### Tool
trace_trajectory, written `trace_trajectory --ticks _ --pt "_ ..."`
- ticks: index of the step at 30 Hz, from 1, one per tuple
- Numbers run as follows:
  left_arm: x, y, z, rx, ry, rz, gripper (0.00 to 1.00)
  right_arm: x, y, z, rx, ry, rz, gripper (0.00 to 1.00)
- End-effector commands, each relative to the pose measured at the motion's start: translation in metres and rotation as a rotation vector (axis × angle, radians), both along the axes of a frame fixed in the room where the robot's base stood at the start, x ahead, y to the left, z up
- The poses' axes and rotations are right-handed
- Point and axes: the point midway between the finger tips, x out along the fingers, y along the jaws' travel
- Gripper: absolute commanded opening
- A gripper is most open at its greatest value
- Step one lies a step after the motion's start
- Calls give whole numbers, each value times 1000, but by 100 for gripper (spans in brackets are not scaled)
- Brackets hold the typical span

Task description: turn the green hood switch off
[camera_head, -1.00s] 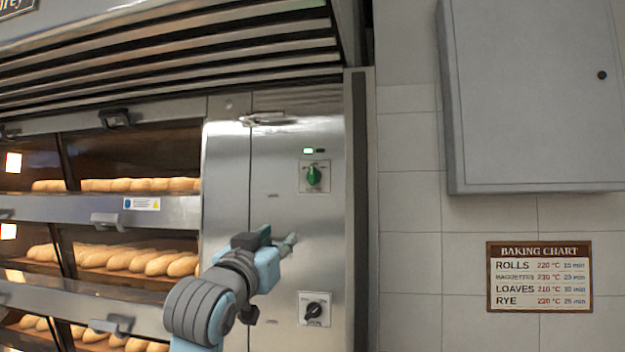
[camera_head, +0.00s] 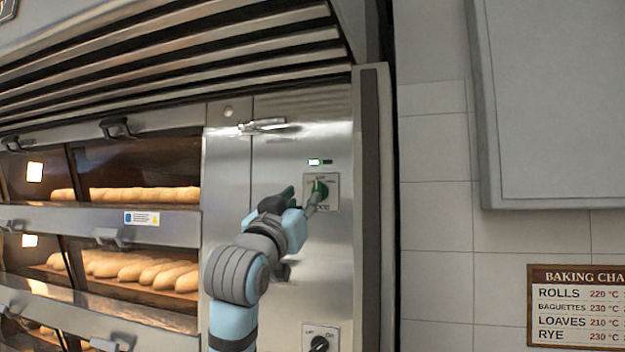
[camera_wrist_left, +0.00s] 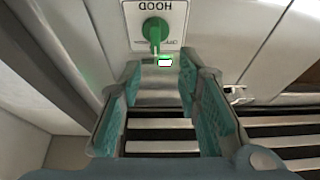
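The green hood switch (camera_head: 320,188) is a knob on a white plate on the steel panel right of the ovens. I see no clear contact. My right gripper is not in view.
A second plate with a black knob (camera_head: 319,344) sits lower on the panel. A metal latch handle (camera_head: 262,126) sticks out at upper left. Oven decks with bread (camera_head: 140,194) are at left. A grey cabinet (camera_head: 560,100) and a baking chart (camera_head: 578,308) hang at right.

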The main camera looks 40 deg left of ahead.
Motion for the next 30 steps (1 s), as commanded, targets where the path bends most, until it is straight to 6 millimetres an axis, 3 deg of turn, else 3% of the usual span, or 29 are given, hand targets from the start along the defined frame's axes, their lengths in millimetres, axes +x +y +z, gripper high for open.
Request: trace_trajectory --ticks 1,7,18,24,30 --pt "12 3 11 -2 6 -2 31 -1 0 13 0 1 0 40" --pt "45 14 24 -2 3 -4 31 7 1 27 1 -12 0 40" --pt "53 16 24 0 1 -4 31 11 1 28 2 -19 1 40" --pt "53 16 23 0 1 -4 0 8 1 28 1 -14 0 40" --pt "53 16 23 -1 2 -4 0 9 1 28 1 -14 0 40"
